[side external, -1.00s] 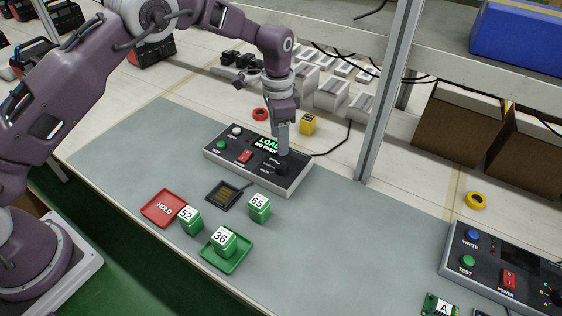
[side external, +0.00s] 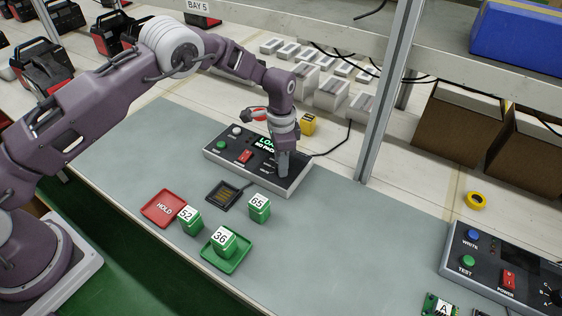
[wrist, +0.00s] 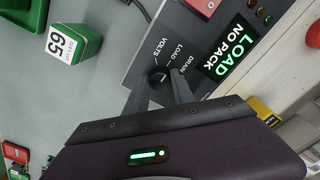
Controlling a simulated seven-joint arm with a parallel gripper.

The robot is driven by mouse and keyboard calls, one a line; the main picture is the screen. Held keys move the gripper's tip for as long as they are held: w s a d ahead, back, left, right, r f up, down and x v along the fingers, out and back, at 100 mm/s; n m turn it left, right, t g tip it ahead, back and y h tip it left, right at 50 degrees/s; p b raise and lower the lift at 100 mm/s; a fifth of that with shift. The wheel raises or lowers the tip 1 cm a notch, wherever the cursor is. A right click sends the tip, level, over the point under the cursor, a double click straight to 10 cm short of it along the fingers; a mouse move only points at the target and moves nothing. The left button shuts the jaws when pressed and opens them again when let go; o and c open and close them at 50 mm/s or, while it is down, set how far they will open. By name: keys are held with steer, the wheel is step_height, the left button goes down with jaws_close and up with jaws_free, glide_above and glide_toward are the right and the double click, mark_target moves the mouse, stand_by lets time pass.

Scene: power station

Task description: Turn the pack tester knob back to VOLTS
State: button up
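The pack tester (side external: 215,153) is a dark grey box on the bench mat, with its screen lit LOAD, NO PACK. Its black round knob (wrist: 158,76) shows in the wrist view beside the printed VOLTS, LOAD and DRAIN labels; its white mark seems turned towards LOAD. My gripper (side external: 283,174) is down at the knob end of the tester and hides the knob in the side view. In the wrist view my gripper's fingers (wrist: 159,82) stand apart, one on each side of the knob. I cannot tell whether they touch it.
Green blocks 52 (side external: 190,221), 65 (side external: 259,208) and 36 (side external: 223,242) stand in front, near a red HOLD tray (side external: 157,205) and a black socket plate (side external: 219,195). A yellow block (side external: 308,124) is behind. A metal post (side external: 385,110) rises to the right.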

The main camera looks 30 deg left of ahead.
jaws_close()
steer(key=shift+n, duration=0.3)
steer(key=n, duration=0.3)
steer(key=shift+n, duration=2.6)
steer(key=o, duration=0.9)
jaws_free()
